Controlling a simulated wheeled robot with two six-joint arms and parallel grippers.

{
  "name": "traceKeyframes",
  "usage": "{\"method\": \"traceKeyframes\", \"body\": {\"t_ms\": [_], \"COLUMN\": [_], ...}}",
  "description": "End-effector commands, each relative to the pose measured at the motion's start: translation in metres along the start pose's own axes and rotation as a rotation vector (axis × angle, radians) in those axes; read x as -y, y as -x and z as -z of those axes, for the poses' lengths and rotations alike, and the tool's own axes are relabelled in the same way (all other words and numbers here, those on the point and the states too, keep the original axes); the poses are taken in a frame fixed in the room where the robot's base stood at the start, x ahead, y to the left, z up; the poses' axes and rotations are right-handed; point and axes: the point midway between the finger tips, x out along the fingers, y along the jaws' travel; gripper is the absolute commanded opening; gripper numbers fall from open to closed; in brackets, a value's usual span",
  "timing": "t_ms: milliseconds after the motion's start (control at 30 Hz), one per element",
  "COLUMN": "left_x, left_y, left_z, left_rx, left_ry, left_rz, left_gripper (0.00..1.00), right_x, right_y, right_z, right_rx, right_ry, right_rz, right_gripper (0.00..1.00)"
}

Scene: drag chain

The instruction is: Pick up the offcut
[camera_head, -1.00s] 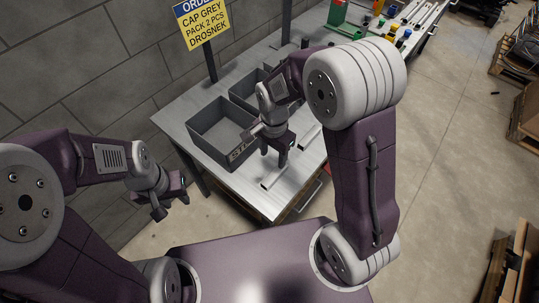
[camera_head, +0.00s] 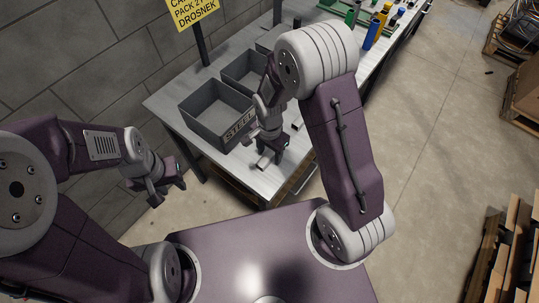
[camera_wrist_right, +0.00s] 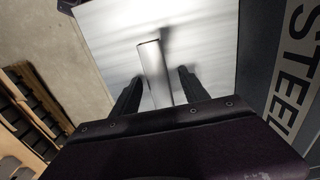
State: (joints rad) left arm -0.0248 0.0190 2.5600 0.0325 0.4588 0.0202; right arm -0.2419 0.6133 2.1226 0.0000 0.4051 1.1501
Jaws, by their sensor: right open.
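The offcut, a short pale metal bar, lies on the bench top and shows in the right wrist view (camera_wrist_right: 152,66). In the head view its end (camera_head: 263,162) shows beside my right gripper (camera_head: 272,155). In the right wrist view my right gripper (camera_wrist_right: 160,76) is open, with one dark finger on each side of the bar's near part. It looks low over the bench; I cannot tell whether the fingers touch the bar. My left gripper (camera_head: 166,188) hangs empty in the air left of the bench, with its jaws apart.
A grey bin marked STEEL (camera_head: 237,127) stands left of my right gripper, with another grey bin (camera_head: 243,72) behind it. The bench (camera_head: 165,99) has an order sign (camera_head: 193,12) at its back edge. Coloured bottles (camera_head: 375,32) stand at the far end.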

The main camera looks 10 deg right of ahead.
Motion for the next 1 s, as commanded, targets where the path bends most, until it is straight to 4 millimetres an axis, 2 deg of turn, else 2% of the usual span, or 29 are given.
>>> {"method": "traceKeyframes", "body": {"t_ms": [67,267,533,667,767,900,1000], "left_x": [0.000,0.000,0.000,0.000,0.000,0.000,0.000], "left_y": [0.000,0.000,0.000,0.001,0.003,0.006,0.005], "left_z": [0.000,0.000,0.000,0.000,0.000,0.001,0.001], "left_rx": [0.000,0.000,0.000,0.000,0.000,0.000,0.000], "left_ry": [0.000,0.000,0.000,0.000,0.000,0.000,0.000], "left_rz": [0.000,0.000,0.000,0.000,0.000,0.000,0.000], "left_gripper": [0.36,0.36,0.36,0.36,0.36,0.36,0.36], "right_x": [0.000,0.000,0.000,0.000,0.001,-0.001,-0.025], "right_y": [0.000,0.001,0.001,0.007,0.020,0.047,0.058], "right_z": [0.000,0.000,0.000,0.000,0.000,0.001,0.007], "right_rx": [0.000,0.000,0.000,0.000,-0.001,-0.002,-0.001], "right_ry": [0.000,0.000,0.000,0.000,0.000,-0.001,-0.006], "right_rz": [0.000,0.000,0.000,0.001,0.003,0.004,0.002], "right_gripper": [0.53,0.00,0.00,0.00,0.00,0.00,0.00]}}
